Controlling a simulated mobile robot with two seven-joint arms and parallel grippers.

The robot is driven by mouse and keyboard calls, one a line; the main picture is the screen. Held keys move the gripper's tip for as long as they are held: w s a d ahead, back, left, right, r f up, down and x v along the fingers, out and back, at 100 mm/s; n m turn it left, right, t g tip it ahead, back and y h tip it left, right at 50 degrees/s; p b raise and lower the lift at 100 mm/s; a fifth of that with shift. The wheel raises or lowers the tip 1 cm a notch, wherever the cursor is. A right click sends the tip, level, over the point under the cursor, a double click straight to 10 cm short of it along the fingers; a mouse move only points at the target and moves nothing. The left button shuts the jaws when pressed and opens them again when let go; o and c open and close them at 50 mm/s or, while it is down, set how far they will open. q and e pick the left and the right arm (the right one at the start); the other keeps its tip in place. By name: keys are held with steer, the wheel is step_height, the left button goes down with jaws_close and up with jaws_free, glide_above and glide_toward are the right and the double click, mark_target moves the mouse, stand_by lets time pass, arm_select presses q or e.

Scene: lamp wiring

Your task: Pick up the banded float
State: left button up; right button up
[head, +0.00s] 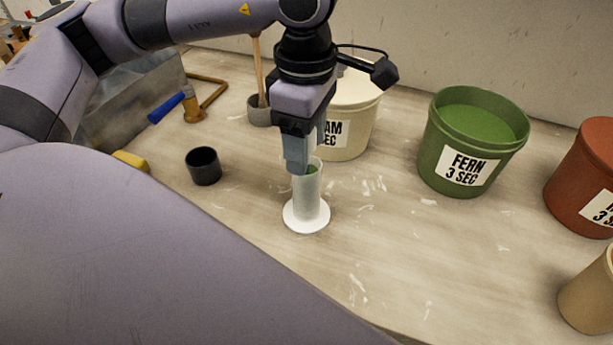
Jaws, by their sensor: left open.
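A clear, whitish upright cylinder (308,195) on a round white base (306,218) stands on the bench. A small green patch (312,169) shows at its mouth; I cannot tell whether it belongs to the banded float. No float with clear bands can be made out. My left gripper (300,165) points down at the cylinder's top, with its fingers open and overlapping the rim in the picture. The fingers hide part of the mouth, and I cannot tell whether they touch anything. My right gripper is not in view.
A cream bucket (350,128) stands close behind the cylinder. A green FERN bucket (468,140) and a rust-red bucket (590,175) stand to the right. A small black cup (204,166) is at left. The bench (420,245) is clear right of the cylinder.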

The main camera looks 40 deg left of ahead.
arm_select(q)
steer(key=shift+f, duration=0.3)
jaws_close()
steer(key=shift+r, duration=0.15)
step_height(320, 180, up, 12)
steer(key=shift+f, duration=0.25)
step_height(320, 180, up, 8)
steer(key=p, duration=0.3)
steer(key=shift+r, duration=0.15)
stand_by(0.4)
